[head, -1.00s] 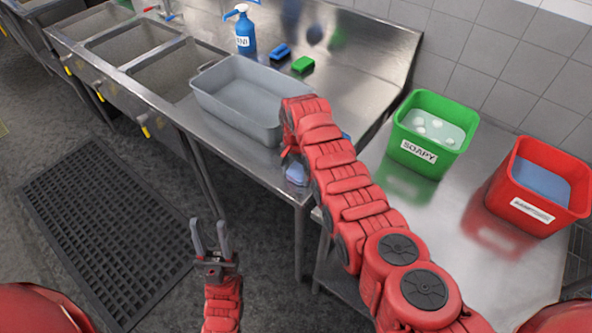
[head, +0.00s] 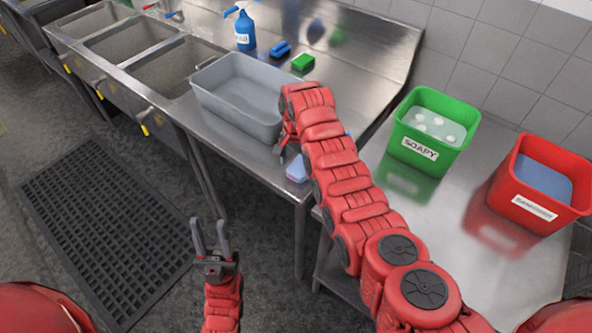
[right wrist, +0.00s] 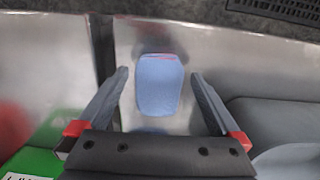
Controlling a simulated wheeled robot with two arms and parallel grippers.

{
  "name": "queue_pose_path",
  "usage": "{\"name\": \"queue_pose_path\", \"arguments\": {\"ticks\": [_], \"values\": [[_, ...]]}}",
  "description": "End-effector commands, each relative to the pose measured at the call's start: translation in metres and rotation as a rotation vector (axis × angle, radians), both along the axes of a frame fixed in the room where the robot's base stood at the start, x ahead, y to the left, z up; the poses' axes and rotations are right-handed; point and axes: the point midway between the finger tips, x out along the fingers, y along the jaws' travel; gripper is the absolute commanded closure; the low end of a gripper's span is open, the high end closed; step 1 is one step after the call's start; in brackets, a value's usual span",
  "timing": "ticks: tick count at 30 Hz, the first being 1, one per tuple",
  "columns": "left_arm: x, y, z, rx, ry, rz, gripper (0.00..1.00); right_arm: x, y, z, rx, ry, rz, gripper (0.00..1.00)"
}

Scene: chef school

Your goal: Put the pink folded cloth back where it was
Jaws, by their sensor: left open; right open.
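A small folded cloth (head: 297,170) lies near the front edge of the steel counter, beside the grey tub. It looks light blue on top with a pinkish edge. In the right wrist view the cloth (right wrist: 160,88) lies flat between and beyond my open fingers, with a pink strip along its far edge. My right gripper (right wrist: 160,75) is open and empty over it; in the head view the forearm hides much of this gripper. My left gripper (head: 210,237) is open and empty, low in front of the counter, over the floor.
The grey tub (head: 238,107) stands just left of the cloth. A green SOAPY bucket (head: 430,150) and a red bucket (head: 535,207) stand on the right table. A blue bottle (head: 245,32), a blue brush (head: 281,48) and a green sponge (head: 303,62) are behind.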

Motion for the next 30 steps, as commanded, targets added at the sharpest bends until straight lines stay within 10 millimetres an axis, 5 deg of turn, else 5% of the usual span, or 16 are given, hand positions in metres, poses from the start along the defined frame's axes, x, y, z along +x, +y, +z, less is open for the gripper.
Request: {"name": "queue_pose_path", "arguments": {"ticks": [3,10,30], "values": [[0.0,0.0,-0.016,0.0,0.0,0.0,0.58,0.003,0.0,0.027,0.002,-0.01,0.0,0.0],[0.0,0.0,0.004,0.0,0.0,0.0,0.58,0.001,-0.001,0.081,0.001,-0.001,0.0,0.0],[0.0,0.0,0.009,0.0,0.0,0.0,0.58,0.001,-0.001,0.091,-0.001,-0.001,0.0,0.0]]}}
